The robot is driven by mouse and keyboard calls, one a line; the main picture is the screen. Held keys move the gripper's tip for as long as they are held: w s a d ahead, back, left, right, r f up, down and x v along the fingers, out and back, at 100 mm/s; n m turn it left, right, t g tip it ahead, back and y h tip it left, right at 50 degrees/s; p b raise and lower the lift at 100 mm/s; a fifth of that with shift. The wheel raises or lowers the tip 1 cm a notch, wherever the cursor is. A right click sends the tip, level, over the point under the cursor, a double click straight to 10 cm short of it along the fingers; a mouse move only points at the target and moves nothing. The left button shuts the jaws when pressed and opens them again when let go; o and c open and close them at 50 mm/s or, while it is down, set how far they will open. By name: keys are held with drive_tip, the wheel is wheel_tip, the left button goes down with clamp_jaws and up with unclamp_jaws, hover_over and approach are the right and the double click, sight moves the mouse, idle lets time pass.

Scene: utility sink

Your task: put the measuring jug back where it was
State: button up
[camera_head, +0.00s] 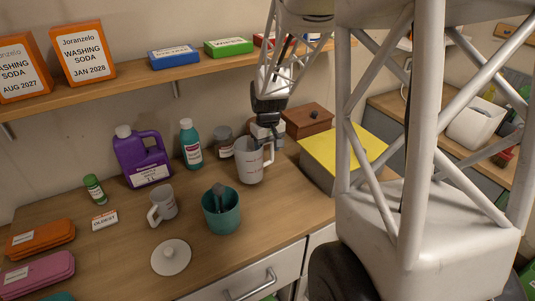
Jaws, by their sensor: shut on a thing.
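The measuring jug (249,164) is a pale grey vessel with its handle on the right. It stands upright at the back of the wooden counter, right of the middle; I cannot tell whether its base touches the wood. My gripper (265,139) comes down from above and is shut on the jug near the rim on its handle side. The fingertips are small and partly hidden in this view.
A teal cup (221,214) with utensils, a pale mug (163,204) and a white lid (171,257) are in front. A jar (223,141) and teal bottle (191,146) stand left; a yellow-topped box (340,153) is right. A shelf (130,80) runs above.

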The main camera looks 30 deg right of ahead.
drive_tip(key=shift+f, duration=1.3)
drive_tip(key=shift+f, duration=0.1)
drive_tip(key=o, duration=1.3)
drive_tip(key=shift+c, duration=0.2)
wheel_tip(320, 180, up, 12)
drive_tip(key=shift+d+r, duration=0.1)
